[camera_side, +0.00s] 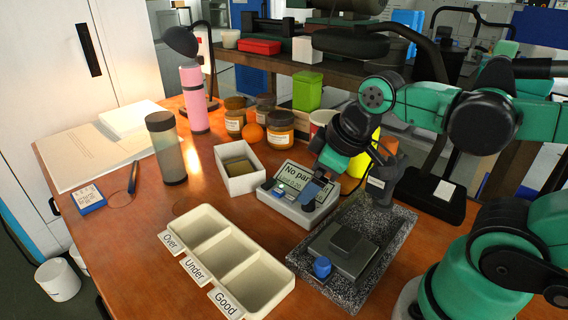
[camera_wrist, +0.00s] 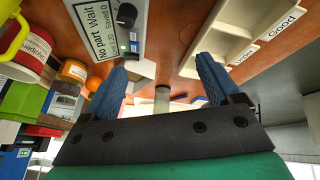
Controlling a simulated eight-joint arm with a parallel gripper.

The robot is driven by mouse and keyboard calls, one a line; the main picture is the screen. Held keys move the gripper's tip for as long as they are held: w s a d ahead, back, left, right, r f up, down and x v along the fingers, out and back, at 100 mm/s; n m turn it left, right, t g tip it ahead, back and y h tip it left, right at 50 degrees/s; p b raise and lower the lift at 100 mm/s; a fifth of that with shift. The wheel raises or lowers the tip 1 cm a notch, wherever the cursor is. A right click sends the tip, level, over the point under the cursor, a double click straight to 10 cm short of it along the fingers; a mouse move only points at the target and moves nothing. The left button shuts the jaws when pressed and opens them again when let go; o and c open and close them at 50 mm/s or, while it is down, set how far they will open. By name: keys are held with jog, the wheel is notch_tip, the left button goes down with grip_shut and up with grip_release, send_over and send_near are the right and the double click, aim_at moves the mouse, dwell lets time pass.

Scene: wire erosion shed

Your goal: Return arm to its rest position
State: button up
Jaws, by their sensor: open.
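My gripper (camera_side: 316,186) hangs over the display unit at the middle of the table, with my green arm reaching in from the right. In the wrist view my gripper (camera_wrist: 160,86) shows two blue fingers spread wide apart, with nothing between them. The display unit (camera_side: 290,203) has a screen whose top line begins "No par"; my gripper hides part of it. In the wrist view its screen (camera_wrist: 102,30) reads "No part" and "Wait".
A cream tray (camera_side: 215,262) labelled Over, Under and Good has empty compartments. A speckled slab (camera_side: 378,262) carries a dark block and blue knob. A white box (camera_side: 240,181), grey cylinder (camera_side: 166,150), pink bottle (camera_side: 194,100), jars (camera_side: 280,128) and an orange ball (camera_side: 251,133) stand behind.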

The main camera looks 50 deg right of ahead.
jog(key=m, duration=0.2)
jog(key=w+m+t, duration=0.1)
jog(key=m, duration=0.1)
jog(key=shift+w+a+f+t, duration=0.1)
jog(key=shift+w+a+t, duration=0.1)
jog(key=shift+t, duration=0.1)
